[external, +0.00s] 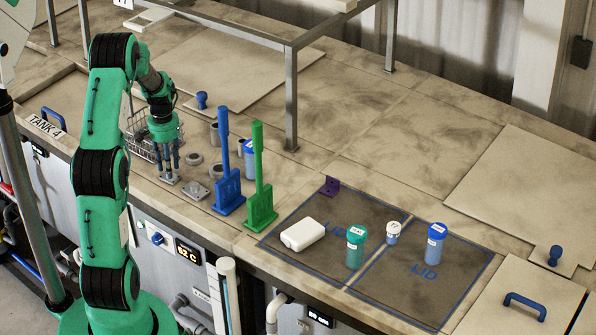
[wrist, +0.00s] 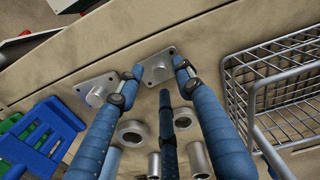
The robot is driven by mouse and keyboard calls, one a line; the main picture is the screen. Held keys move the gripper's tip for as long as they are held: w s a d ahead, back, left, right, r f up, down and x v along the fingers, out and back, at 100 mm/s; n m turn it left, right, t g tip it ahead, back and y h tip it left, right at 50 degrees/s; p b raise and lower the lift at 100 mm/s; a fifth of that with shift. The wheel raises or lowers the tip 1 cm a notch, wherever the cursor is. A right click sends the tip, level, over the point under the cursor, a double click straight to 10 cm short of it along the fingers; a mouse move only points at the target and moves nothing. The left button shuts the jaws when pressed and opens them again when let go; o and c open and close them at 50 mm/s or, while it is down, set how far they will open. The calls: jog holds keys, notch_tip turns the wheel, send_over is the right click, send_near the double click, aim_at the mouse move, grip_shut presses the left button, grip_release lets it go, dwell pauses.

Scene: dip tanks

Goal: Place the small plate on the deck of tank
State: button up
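The TANK 4 label (external: 45,125) is on the deck at far left.
Metal rings (external: 194,158) and short tubes stand behind the plates. A wire basket (external: 140,145) is close to the gripper's left. Upright blue (external: 229,190) and green (external: 261,205) racks stand to the right. Bottles and a white case (external: 302,235) occupy the dark lids.

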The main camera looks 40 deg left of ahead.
notch_tip(320, 180, up, 10)
jog(key=shift+r, duration=0.2)
dwell(0.8)
jog(key=s+d+r+m+t, duration=0.1)
jog(key=s+d+r, duration=0.3)
jog(key=d+r, duration=0.55)
jog(key=s+d+r+m+t, duration=0.1)
jog(key=s+d+r, duration=0.2)
jog(key=d+r, duration=0.65)
jog(key=s+d+r+m+t, duration=0.1)
jog(key=s+d, duration=0.8)
jog(key=s, duration=0.1)
jog(key=s+d+r+m+t, duration=0.1)
jog(key=s+d+t, duration=0.1)
jog(key=s+d, duration=0.8)
jog(key=shift+s+r+t, duration=0.25)
jog(key=shift+s+t, duration=0.05)
jog(key=shift+s, duration=0.3)
